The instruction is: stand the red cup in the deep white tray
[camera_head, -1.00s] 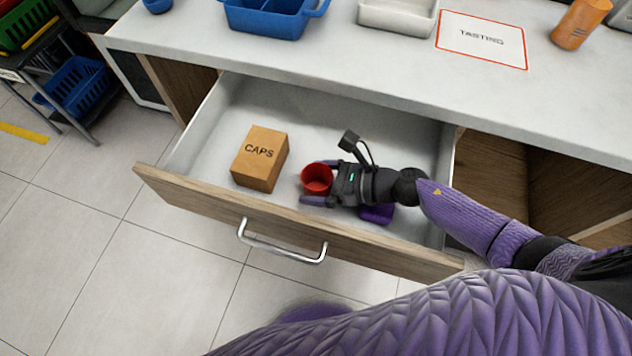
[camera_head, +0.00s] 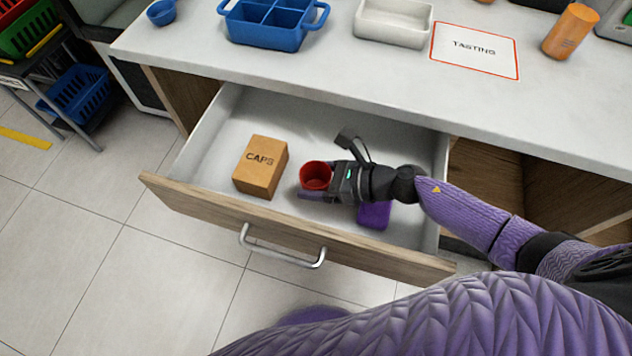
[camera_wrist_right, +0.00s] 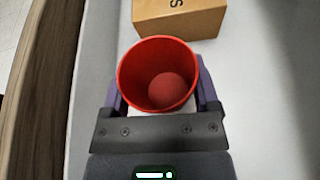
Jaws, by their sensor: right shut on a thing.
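The red cup (camera_head: 316,175) stands upright in the open drawer (camera_head: 262,118). In the right wrist view the cup (camera_wrist_right: 158,62) sits between the two fingers and its open mouth shows. My right gripper (camera_head: 318,180) is shut on the cup's sides; it also shows in the right wrist view (camera_wrist_right: 159,95). The deep white tray (camera_head: 392,24) stands on the counter at the top, and it looks empty. My left gripper is not in view.
A CAPS box (camera_head: 261,167) stands left of the cup in the drawer. A purple item (camera_head: 374,215) lies under my right wrist. On the counter are a blue divided caddy (camera_head: 272,24), a TASTING card (camera_head: 474,48), an orange cylinder (camera_head: 571,31) and a blue bowl (camera_head: 161,12).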

